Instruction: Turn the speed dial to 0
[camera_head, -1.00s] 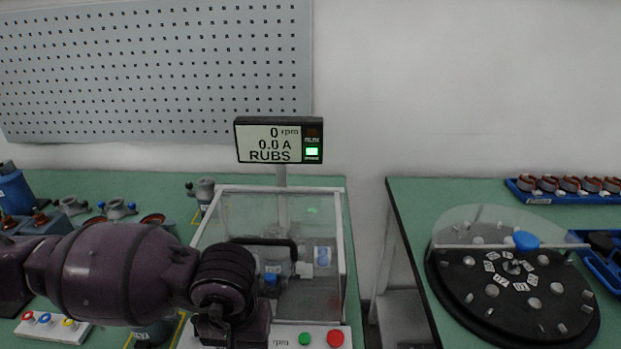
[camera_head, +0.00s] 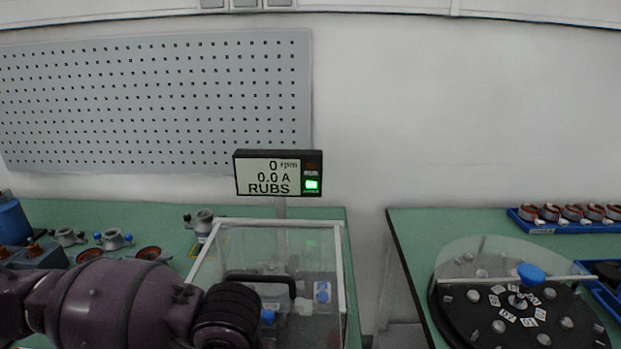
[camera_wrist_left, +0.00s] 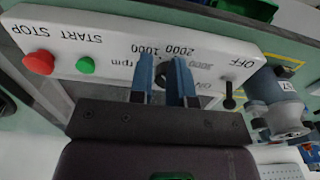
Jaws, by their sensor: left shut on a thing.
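The control panel (camera_wrist_left: 112,38) is white and appears upside down in the left wrist view, with the dial numbers 1000, 2000 and 3000 and the word rpm. My left gripper (camera_wrist_left: 163,72) has its two blue fingers closed around the dark speed dial (camera_wrist_left: 162,77), which is mostly hidden between them. The pointer's direction cannot be told. In the head view the display (camera_head: 270,176) reads 0 rpm, 0.0 A and RUBS, with a green lamp lit. My left arm shows there, but its fingers are out of frame. My right gripper is in neither view.
The panel also carries a red stop button (camera_wrist_left: 39,62), a green start button (camera_wrist_left: 85,65) and a black ON/OFF switch (camera_wrist_left: 229,97). A clear guard box (camera_head: 318,260) stands behind my left wrist. A round black turntable (camera_head: 455,310) is on the right bench.

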